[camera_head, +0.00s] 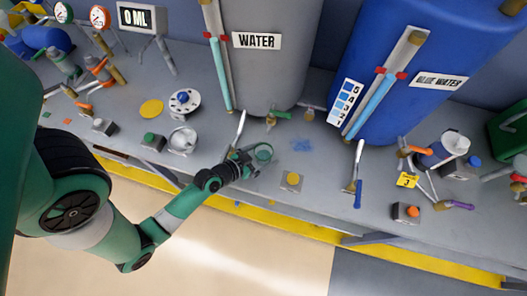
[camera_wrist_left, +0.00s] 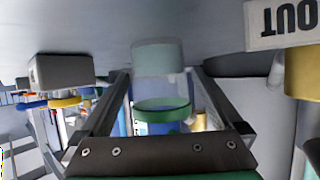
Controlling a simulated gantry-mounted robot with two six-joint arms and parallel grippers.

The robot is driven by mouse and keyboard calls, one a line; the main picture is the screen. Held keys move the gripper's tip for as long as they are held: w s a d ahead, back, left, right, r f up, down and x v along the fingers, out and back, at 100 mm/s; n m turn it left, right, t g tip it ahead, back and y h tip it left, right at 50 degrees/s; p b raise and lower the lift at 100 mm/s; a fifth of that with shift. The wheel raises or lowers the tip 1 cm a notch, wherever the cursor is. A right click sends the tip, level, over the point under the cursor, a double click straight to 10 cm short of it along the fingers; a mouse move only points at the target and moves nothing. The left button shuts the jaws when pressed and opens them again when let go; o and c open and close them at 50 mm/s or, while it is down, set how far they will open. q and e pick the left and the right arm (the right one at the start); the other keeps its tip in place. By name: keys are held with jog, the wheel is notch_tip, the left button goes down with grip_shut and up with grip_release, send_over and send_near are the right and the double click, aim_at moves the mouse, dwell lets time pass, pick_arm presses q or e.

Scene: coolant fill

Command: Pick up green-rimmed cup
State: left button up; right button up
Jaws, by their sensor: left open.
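The green-rimmed cup (camera_head: 264,152) is clear with a green ring at its rim. It stands on the grey bench in front of the water tank. My left gripper (camera_head: 250,158) reaches in from the left, with its fingers at the cup. In the left wrist view, which looks upside down, the cup (camera_wrist_left: 160,62) sits between the two open fingers (camera_wrist_left: 164,100). Its green rim faces the lower part of the picture. A small gap seems to show beside the cup; whether either finger touches it I cannot tell. My right gripper is not in view.
A grey tank marked WATER (camera_head: 285,70) and a blue tank (camera_head: 425,70) stand behind. A blue-handled lever (camera_head: 358,178) is further right. A white lever (camera_head: 241,124) rises just behind my gripper.

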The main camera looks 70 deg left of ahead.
pick_arm(q)
jog(key=x, duration=0.3)
jog(key=shift+w, duration=0.1)
jog(key=c, duration=1.5)
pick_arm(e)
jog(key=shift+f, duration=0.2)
pick_arm(q)
jog(key=shift+r, duration=0.15)
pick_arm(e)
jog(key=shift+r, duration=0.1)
